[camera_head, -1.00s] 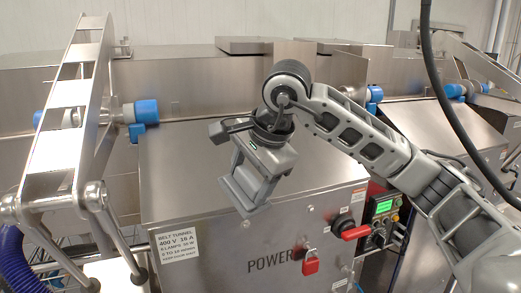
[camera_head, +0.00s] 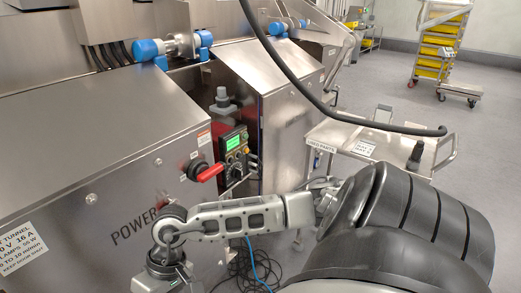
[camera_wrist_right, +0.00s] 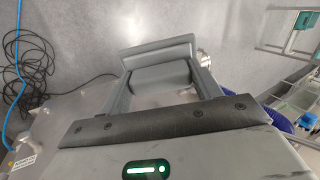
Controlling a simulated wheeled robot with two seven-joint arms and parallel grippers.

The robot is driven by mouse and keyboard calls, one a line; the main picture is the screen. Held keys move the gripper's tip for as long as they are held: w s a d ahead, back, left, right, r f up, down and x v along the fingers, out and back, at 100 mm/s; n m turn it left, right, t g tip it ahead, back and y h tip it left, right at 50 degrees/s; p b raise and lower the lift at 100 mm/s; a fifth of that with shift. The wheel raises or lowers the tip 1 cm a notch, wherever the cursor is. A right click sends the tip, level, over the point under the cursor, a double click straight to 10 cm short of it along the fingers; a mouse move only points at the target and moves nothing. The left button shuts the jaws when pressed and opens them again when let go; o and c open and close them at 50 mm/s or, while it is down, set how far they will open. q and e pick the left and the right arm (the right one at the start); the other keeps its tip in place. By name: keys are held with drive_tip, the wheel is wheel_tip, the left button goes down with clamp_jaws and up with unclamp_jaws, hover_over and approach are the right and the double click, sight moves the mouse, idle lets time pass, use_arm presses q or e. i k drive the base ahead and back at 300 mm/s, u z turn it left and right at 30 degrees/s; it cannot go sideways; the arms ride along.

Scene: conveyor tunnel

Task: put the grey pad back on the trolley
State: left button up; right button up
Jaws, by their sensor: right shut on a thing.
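In the right wrist view my right gripper (camera_wrist_right: 162,88) is shut on the grey pad (camera_wrist_right: 157,50), a flat-faced block held between the fingers above the floor. In the head view only the wrist of my right arm shows at the bottom left, beside the machine front; the fingers and pad are out of that view. A steel trolley (camera_head: 338,133) with a front label stands right of the machine, well apart from the gripper. A white card and a dark upright object (camera_head: 415,155) are on its top. My left gripper is in neither view.
The steel machine (camera_head: 95,165) fills the left, with a red switch handle (camera_head: 210,172) and a control box (camera_head: 234,157). A black hose (camera_head: 300,88) hangs across the view. Cables (camera_head: 245,268) lie on the floor. A rack of yellow trays (camera_head: 437,50) stands behind on open floor.

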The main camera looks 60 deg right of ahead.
sight(395, 141)
drive_tip(key=z, duration=0.95)
drive_tip(key=k, duration=1.2)
drive_tip(key=z, duration=1.7)
drive_tip(key=i, duration=0.7)
drive_tip(key=z, duration=0.45)
drive_tip(key=i, duration=1.1)
drive_tip(key=u, duration=0.95)
drive_tip(key=i, duration=0.5)
drive_tip(key=u, duration=0.55)
